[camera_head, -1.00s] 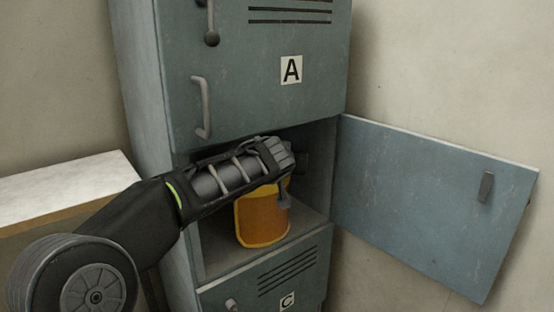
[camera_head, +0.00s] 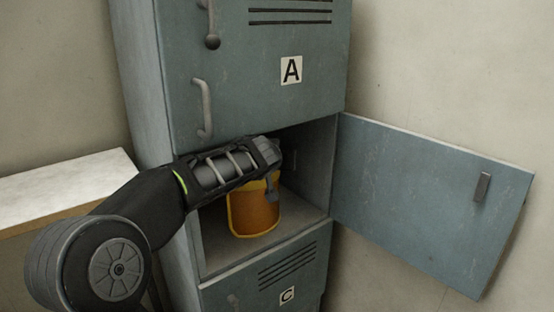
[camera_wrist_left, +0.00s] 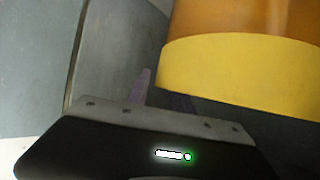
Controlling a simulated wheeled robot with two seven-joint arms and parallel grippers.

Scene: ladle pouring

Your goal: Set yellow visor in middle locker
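The yellow visor (camera_head: 255,208), an orange shield with a yellow rim, is upright inside the open middle locker (camera_head: 300,222). Whether its lower edge touches the locker floor is unclear. My left arm reaches into the locker above it, and the hand hides the visor's top. In the left wrist view the visor (camera_wrist_left: 240,70) fills the upper right, close to the camera. My right gripper is not in view.
The middle locker's door (camera_head: 425,205) stands wide open to the right. The locker marked A (camera_head: 291,69) above and the one marked C (camera_head: 287,295) below are shut. A white-topped table (camera_head: 65,185) stands at the left.

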